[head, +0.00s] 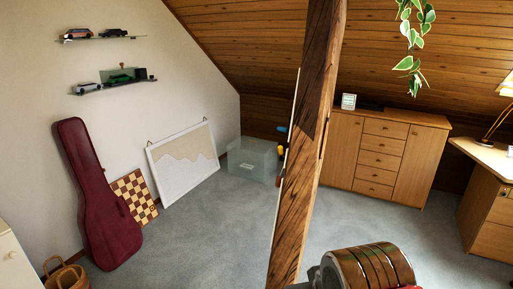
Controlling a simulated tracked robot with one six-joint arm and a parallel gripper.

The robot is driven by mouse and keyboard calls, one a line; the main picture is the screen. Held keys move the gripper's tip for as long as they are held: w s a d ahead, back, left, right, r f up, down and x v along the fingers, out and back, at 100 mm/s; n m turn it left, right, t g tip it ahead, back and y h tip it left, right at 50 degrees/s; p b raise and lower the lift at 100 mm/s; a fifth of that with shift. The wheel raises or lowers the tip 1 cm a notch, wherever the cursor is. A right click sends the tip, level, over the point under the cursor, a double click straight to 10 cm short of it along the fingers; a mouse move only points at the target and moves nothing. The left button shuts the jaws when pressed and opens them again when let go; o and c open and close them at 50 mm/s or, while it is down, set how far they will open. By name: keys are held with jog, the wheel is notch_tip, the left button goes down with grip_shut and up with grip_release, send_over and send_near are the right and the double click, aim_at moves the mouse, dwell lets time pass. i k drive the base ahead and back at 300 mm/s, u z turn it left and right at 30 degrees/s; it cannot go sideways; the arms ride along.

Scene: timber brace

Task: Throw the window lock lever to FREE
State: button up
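I see no window and no lever that I can make out as the window lock in the head view. A thick timber brace (308,130) stands slightly tilted through the middle and hides what lies behind it. Small blue (283,129) and yellow (280,150) pieces show at its left edge; I cannot tell what they are. My gripper cannot be made out.
A wooden cabinet (385,155) stands behind right, a desk (487,150) at far right. A translucent box (252,160), framed picture (184,162), chessboard (134,197) and dark red guitar case (98,195) line the left side. Grey carpet (205,235) left of the brace is clear.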

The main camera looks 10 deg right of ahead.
aim_at(280, 149)
jog(key=u, duration=0.4)
jog(key=i, duration=0.9)
jog(key=u, duration=0.55)
jog(key=i, duration=1.55)
jog(key=z, duration=0.45)
jog(key=i, duration=1.15)
jog(key=z, duration=0.4)
